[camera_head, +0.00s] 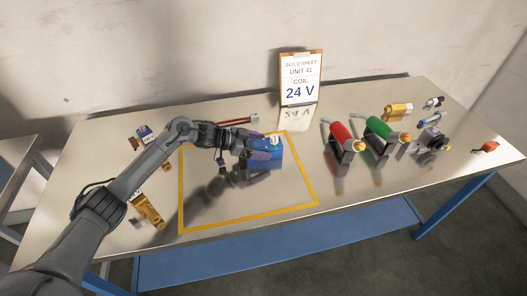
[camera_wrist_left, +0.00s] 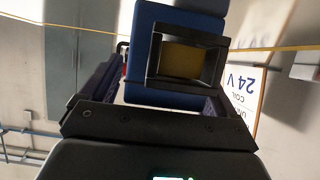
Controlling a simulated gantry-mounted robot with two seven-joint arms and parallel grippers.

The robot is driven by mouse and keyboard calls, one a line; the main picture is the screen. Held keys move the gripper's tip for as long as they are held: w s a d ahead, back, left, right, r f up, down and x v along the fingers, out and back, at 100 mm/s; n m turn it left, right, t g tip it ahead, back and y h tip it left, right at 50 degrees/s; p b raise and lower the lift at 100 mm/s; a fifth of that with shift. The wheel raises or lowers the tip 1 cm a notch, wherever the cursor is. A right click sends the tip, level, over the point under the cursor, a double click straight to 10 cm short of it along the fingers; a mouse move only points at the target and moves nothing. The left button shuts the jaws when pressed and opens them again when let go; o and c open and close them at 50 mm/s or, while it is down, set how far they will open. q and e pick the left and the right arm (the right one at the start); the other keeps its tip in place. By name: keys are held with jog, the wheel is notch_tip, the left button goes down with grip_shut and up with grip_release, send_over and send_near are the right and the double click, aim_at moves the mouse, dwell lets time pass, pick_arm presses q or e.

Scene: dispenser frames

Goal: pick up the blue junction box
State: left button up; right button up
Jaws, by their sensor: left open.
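The blue junction box (camera_head: 275,157) stands on the metal table inside the yellow outlined area, near its right back part. A small pale fitting shows on its top. My left gripper (camera_head: 256,165) is open at the left side of the box, with its fingers close to it and partly covering it. In the left wrist view the blue box (camera_wrist_left: 144,45) is close ahead of the open left gripper (camera_wrist_left: 165,80), with a dark frame around a brown patch in front of it. Contact between fingers and box cannot be told. My right gripper is not in view.
A build sheet clipboard (camera_head: 300,78) stands behind the box. Red (camera_head: 341,135) and green (camera_head: 380,132) cylinders on black stands are to its right, with brass and grey fittings beyond. A brass part (camera_head: 147,211) lies left of the yellow outline (camera_head: 250,222). The outline's front is clear.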

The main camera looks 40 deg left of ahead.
pick_arm(q)
jog(key=c, duration=1.2)
